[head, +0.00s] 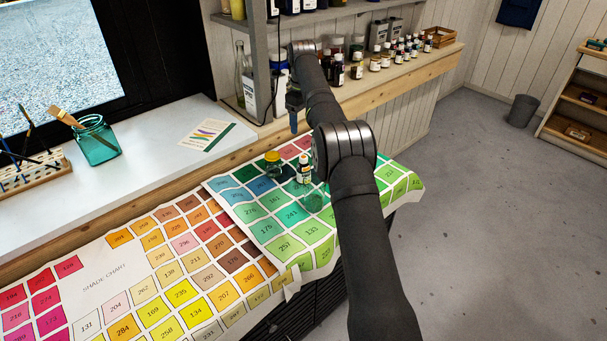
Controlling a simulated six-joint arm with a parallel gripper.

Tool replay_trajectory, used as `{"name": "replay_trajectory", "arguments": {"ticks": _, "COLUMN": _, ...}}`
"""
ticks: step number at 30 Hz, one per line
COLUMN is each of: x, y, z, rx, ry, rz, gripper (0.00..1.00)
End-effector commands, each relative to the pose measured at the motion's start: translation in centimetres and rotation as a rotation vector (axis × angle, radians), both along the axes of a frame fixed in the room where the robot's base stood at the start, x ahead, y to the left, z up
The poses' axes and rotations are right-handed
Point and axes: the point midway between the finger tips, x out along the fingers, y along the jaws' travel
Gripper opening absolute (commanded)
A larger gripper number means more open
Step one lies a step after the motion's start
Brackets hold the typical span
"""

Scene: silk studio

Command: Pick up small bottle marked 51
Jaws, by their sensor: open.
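Several small dark bottles with pale labels stand in rows on the wooden shelf, among them a dark bottle (357,70). Their numbers are too small to read, so I cannot tell which is marked 51. Another small labelled bottle (303,170) stands upright on the green part of the shade chart; its number is also unreadable. My gripper (294,128) hangs downward at the near left end of the shelf, above the chart's far edge, apart from the bottles. It is open and looks empty. My arm crosses the view and hides part of the shelf and chart.
A shelf upright (262,60) and a tall clear bottle (240,75) are left of my gripper. A teal brush jar (96,138) stands farther left.

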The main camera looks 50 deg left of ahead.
Motion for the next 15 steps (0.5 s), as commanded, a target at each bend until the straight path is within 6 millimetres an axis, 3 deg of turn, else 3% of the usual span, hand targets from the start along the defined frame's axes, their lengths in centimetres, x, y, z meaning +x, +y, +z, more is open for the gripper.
{"name": "replay_trajectory", "arguments": {"ticks": 8, "x": 0.3, "y": -0.1, "z": -2.7, "rx": -0.008, "ry": 0.016, "rz": 0.012, "gripper": 0.71}}
{"name": "replay_trajectory", "arguments": {"ticks": 15, "x": 0.2, "y": -0.1, "z": -8.0, "rx": -0.006, "ry": 0.015, "rz": 0.012, "gripper": 0.71}}
